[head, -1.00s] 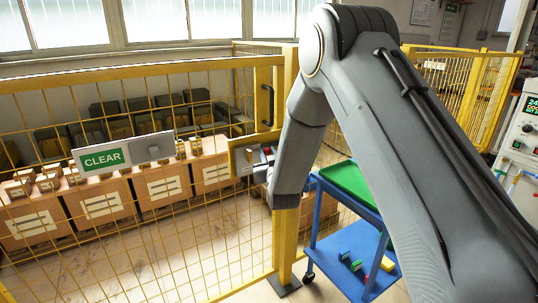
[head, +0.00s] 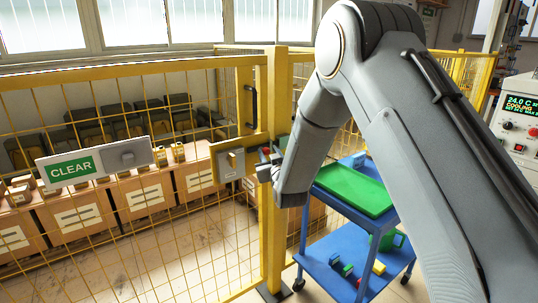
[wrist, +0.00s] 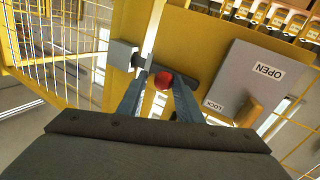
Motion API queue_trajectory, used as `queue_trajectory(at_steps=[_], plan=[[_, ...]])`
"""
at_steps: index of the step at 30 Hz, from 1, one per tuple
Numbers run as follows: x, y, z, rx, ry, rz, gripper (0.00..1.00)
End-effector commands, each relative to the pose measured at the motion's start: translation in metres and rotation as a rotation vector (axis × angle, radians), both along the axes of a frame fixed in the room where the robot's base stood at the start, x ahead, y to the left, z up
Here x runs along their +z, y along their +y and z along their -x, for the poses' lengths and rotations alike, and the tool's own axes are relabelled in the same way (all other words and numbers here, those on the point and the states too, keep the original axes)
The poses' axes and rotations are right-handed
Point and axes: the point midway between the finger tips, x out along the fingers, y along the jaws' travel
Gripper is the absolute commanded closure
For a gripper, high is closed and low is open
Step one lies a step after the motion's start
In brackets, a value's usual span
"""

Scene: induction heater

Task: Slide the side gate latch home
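The latch is a dark bar with a red knob (wrist: 163,81), seen in the wrist view on the yellow gate plate. The bar's left end is by a grey block (wrist: 122,55) at the gate post; whether it enters the block is unclear. My gripper (wrist: 161,86) has one finger on each side of the knob, with a small gap at the left finger. In the head view, my gripper (head: 266,161) is at the yellow post (head: 273,220), right of the yellow gate plate (head: 228,161); the knob is hard to make out there.
A grey panel marked OPEN and LOCK (wrist: 250,80), with a yellow handle (wrist: 248,110), is right of the latch. A blue cart (head: 345,262) with a green tray (head: 355,188) stands right of the post.

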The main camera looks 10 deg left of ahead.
Motion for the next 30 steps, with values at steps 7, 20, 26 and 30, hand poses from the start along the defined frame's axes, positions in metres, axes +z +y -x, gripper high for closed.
queue_trajectory(at_steps=[7,20,26,30], plan=[[-0.001,0.001,0.001,0.002,0.001,0.0,0.69],[-0.001,-0.02,0.053,0.001,0.001,0.0,0.69],[0.0,-0.028,0.07,0.0,0.0,0.0,0.69],[0.0,-0.029,0.073,0.0,0.0,0.0,0.69]])
